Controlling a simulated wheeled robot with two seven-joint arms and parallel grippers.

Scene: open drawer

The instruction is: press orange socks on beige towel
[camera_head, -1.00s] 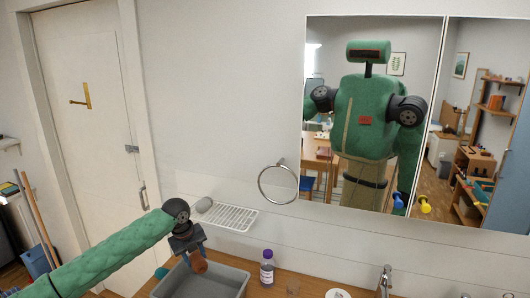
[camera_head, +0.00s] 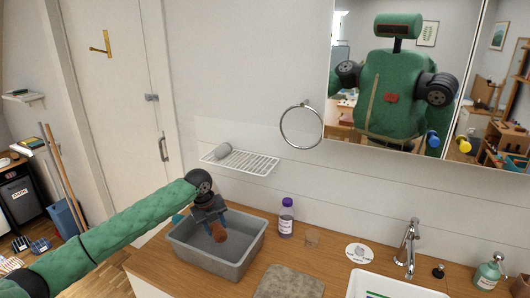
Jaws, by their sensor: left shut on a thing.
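My left gripper (camera_head: 212,222) points down inside the grey tub (camera_head: 258,246) on the wooden counter. It is shut on a small orange-brown bundle, the orange socks (camera_head: 219,234), which hangs below the fingers. I cannot tell whether the socks touch the tub floor. A flat grey-beige cloth (camera_head: 289,283), which looks like the beige towel, lies on the counter to the right of the tub, partly cut by the bottom edge. My right gripper is not in view.
A purple-capped bottle (camera_head: 286,220) stands right of the tub. A white wire rack (camera_head: 250,162) and a ring (camera_head: 301,128) are on the wall. The sink (camera_head: 385,286), tap (camera_head: 408,248) and green soap bottle (camera_head: 490,273) are at the right.

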